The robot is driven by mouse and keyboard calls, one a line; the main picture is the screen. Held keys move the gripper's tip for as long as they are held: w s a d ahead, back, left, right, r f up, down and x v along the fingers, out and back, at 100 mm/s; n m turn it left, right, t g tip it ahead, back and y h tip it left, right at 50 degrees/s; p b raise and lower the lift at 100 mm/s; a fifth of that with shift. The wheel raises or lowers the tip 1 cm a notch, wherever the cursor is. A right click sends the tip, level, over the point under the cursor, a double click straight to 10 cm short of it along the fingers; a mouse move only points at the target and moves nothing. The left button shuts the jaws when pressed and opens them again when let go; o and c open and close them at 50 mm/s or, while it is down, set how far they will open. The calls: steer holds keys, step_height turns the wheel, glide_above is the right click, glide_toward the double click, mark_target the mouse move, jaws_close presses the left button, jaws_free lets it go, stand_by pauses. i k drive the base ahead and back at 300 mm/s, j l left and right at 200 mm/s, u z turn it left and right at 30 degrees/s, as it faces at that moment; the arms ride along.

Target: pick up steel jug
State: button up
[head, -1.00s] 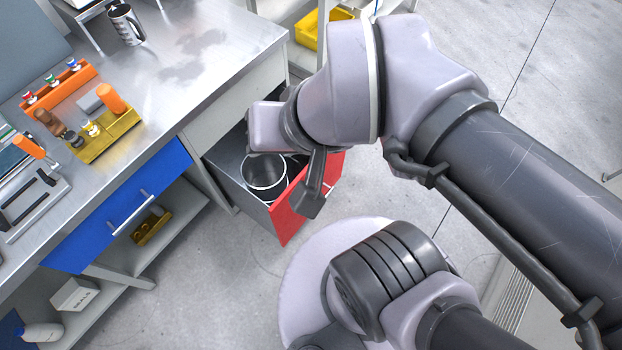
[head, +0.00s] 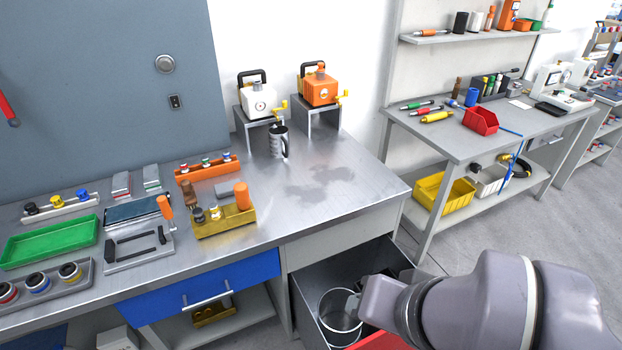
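A steel jug (head: 336,314), an open-topped round vessel, stands upright in the open drawer (head: 306,285) under the bench in the head view. My gripper (head: 353,304) is at the jug's right rim, mostly hidden behind my arm's wrist. Only a small grey part shows there, and whether it touches or grips the jug cannot be told. A dark, patterned metal mug (head: 278,142) with a handle stands apart on the bench top.
The drawer's red front (head: 385,341) is partly covered by my arm. On the bench (head: 330,190) stand a yellow holder (head: 225,222), an orange rack (head: 208,170) and two machines on stands, white (head: 258,100) and orange (head: 319,90). Bench top right of the holder is largely clear.

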mark_target(281, 145)
steer(key=i+j, duration=0.25)
steer(key=j, duration=0.15)
steer(key=i+j, duration=0.2)
steer(key=j, duration=0.25)
steer(key=i+j, duration=0.25)
steer(key=j, duration=0.15)
steer(key=i+j, duration=0.25)
steer(key=i, duration=0.25)
